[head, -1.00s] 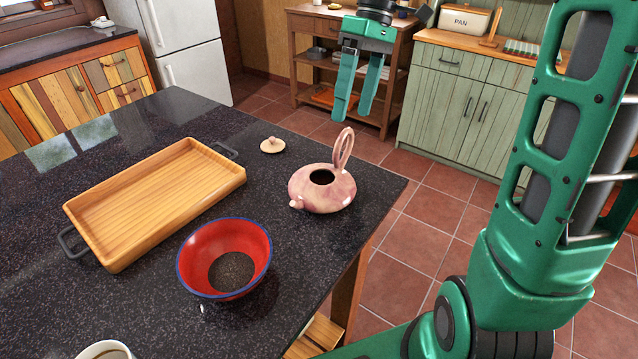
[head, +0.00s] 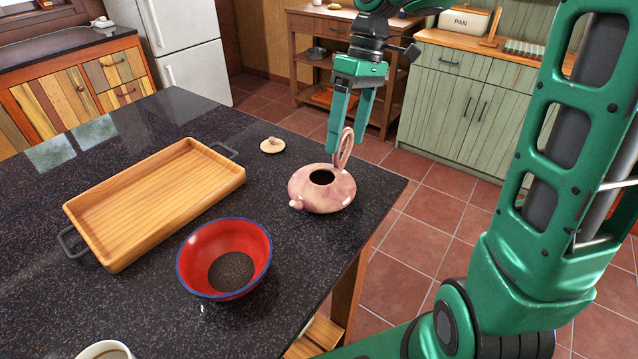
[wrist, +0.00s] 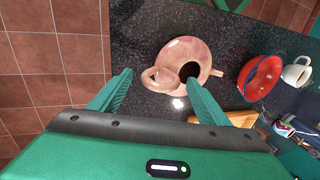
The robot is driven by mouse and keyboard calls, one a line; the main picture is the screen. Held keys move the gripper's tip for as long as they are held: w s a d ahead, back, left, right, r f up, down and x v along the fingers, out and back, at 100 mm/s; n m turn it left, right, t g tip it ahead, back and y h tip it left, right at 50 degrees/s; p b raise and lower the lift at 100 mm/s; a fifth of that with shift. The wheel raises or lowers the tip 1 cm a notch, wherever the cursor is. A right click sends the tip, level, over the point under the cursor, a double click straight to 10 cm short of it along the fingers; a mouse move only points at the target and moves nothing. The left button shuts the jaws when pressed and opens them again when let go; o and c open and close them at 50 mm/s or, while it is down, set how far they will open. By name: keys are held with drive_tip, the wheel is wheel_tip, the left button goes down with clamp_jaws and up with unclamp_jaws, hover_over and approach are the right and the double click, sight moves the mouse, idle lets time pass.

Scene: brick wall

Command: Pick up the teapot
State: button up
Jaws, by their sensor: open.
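The pink marbled teapot (head: 322,190) stands upright on the dark speckled counter, near its right edge. Its top is open, and its loop handle (head: 345,147) rises at the back right. The teapot lid (head: 272,145) lies apart on the counter to the left. My gripper (head: 347,141) is open and points down at the handle. In the wrist view, the teapot (wrist: 187,52) is ahead of the gripper (wrist: 158,82), with the handle between the two fingers' lines. I cannot tell whether a finger touches the handle.
A wooden tray (head: 75,208) with dark handles lies to the left. A red bowl with a blue rim (head: 225,244) stands in front of the teapot. A white cup (head: 104,350) is at the near edge. The counter (head: 300,270) is clear around the teapot.

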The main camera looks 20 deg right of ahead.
drive_tip(key=c, duration=1.7)
drive_tip(key=shift+c, duration=0.2)
drive_tip(key=shift+r, duration=0.2)
